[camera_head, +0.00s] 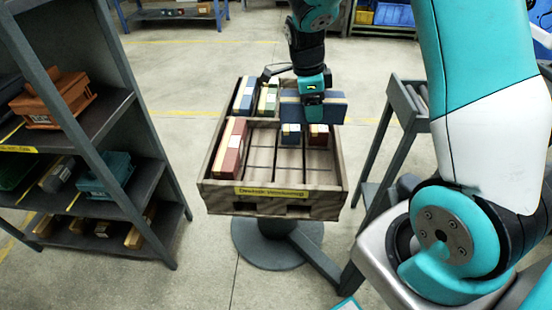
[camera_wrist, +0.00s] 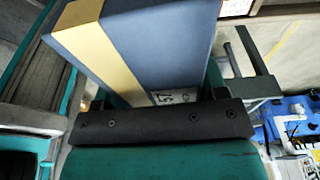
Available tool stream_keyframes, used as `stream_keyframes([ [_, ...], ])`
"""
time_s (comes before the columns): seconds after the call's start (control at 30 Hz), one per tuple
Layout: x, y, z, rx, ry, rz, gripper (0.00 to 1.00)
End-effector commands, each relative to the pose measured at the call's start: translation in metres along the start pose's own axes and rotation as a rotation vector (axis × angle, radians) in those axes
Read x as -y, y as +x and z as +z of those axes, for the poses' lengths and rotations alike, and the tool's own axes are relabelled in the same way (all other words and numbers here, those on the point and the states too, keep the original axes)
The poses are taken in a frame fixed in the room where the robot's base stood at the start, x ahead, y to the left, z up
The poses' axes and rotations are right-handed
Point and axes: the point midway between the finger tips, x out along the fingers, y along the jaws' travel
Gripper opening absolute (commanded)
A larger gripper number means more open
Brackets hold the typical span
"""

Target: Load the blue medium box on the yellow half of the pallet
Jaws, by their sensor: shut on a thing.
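My gripper (camera_head: 312,92) is shut on a blue box (camera_head: 331,108) with a yellow band. It holds the box above the back right part of the wooden pallet (camera_head: 330,205), whose front wall bears a yellow label (camera_head: 272,192). In the wrist view the blue box (camera_wrist: 165,42) fills the upper middle, with a white printed label low on it by the gripper (camera_wrist: 150,122). I cannot tell whether the held box touches the small boxes below it. A yellow half of the pallet cannot be made out apart from the front label.
In the pallet stand a long red box (camera_head: 229,150) at left, a blue box (camera_head: 245,96) and a green box (camera_head: 267,99) at the back left, and a small blue box (camera_head: 291,135) and red box (camera_head: 318,136). The front middle is bare. A shelf rack (camera_head: 150,190) stands left.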

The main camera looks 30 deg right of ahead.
Motion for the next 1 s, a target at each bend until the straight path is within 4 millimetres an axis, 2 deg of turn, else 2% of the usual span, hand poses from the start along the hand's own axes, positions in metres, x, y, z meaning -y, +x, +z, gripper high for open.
stream_keyframes([
  [0.07, 0.001, 0.002, 0.0, -0.001, 0.031, 0.005, 0.21],
  [0.17, 0.0, 0.016, 0.002, -0.003, 0.044, 0.012, 0.21],
  [0.6, 0.0, 0.127, 0.021, -0.003, 0.04, 0.012, 0.21],
  [0.73, 0.0, 0.147, 0.025, -0.002, 0.041, 0.009, 0.21],
  [1.0, 0.0, 0.172, 0.029, -0.001, 0.04, 0.009, 0.21],
])
